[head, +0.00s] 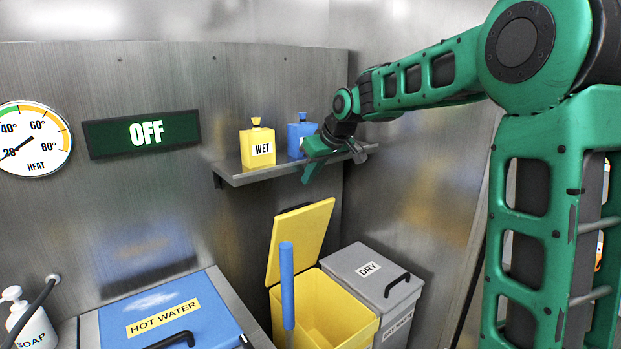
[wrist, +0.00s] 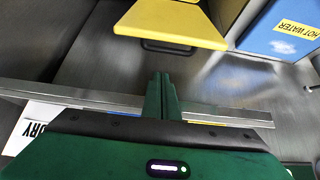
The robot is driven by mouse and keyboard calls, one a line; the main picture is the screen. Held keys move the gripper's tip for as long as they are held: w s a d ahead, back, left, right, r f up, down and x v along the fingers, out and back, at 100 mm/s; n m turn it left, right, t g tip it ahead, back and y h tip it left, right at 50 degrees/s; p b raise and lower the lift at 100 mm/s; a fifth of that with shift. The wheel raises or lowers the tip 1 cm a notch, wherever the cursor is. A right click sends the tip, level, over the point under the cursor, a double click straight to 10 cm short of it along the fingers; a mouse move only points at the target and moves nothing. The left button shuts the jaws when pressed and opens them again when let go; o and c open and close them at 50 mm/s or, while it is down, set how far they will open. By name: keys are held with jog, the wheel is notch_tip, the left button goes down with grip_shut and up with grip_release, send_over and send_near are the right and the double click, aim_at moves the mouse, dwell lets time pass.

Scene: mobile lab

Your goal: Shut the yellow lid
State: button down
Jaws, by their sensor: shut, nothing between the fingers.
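The yellow lid (head: 312,226) stands raised and tilted back at the rear of the yellow bin (head: 350,327), whose inside shows open. In the wrist view the yellow lid (wrist: 175,18) is at the top, with a dark handle (wrist: 168,47) along its near edge. My gripper (head: 308,178) is at the wall shelf beside the blue bottle, above the lid and apart from it. In the wrist view my gripper (wrist: 160,85) has its fingers together with nothing between them, pointing toward the handle with a gap.
A blue upright rod (head: 287,270) stands before the lid. A grey DRY bin (head: 362,262) is right of the yellow bin; a blue HOT WATER cover (head: 200,300) is left.

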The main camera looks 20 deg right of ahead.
jog(key=f, duration=0.3)
jog(key=w+f, duration=0.1)
jog(key=f, duration=0.2)
jog(key=shift+w+a, duration=0.1)
jog(key=shift+a, duration=0.1)
jog(key=shift+s+d+f, duration=0.25)
jog(key=shift+s, duration=0.35)
